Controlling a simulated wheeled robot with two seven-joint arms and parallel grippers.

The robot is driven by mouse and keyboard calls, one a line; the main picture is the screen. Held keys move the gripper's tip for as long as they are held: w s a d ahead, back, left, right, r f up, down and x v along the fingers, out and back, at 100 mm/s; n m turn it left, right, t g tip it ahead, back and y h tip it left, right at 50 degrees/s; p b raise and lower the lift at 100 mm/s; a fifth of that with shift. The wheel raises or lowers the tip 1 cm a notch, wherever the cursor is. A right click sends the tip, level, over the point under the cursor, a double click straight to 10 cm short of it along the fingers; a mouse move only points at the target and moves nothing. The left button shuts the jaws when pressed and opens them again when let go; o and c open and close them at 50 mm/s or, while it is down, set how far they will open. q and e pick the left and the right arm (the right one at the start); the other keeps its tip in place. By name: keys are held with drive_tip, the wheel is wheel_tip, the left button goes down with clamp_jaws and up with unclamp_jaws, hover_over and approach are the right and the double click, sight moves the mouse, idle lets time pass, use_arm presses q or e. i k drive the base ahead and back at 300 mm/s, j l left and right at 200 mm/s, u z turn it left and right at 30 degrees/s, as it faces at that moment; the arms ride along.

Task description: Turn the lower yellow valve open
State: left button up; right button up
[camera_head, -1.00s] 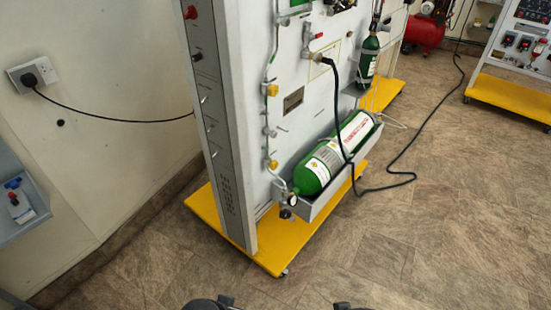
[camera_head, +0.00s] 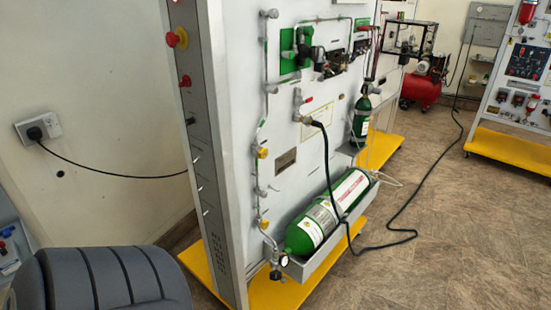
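The lower yellow valve (camera_head: 263,224) sits on a thin metal pipe near the lower left edge of the white trainer panel (camera_head: 285,190). It is small, and I cannot tell how its handle is turned. A similar upper yellow valve (camera_head: 262,152) sits higher on the same pipe. Below the lower valve is a round gauge (camera_head: 283,260), beside the end of a large green cylinder (camera_head: 305,233). Neither gripper's fingers show in the head view, and nothing is seen touching the valve.
The large cylinder lies in a grey tray (camera_head: 325,257) that juts from the panel. A black hose (camera_head: 327,170) hangs in front of the panel and runs over the floor. The panel stands on a yellow base (camera_head: 275,297).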

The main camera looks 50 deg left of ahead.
sight(264, 225)
drive_tip(key=i, duration=0.85)
drive_tip(key=i+l+u, duration=0.1)
drive_tip(key=i, duration=0.7)
drive_tip(key=i+u, duration=0.1)
drive_tip(key=i, duration=0.85)
drive_tip(key=i+l+u, duration=0.15)
drive_tip(key=i, duration=0.75)
drive_tip(key=i+j+u, duration=0.1)
drive_tip(key=i+u, duration=0.7)
drive_tip(key=i+l+u, duration=0.15)
drive_tip(key=u, duration=0.3)
drive_tip(key=i+l+u, duration=0.4)
drive_tip(key=u, duration=3.05)
drive_tip(key=i+l, duration=0.05)
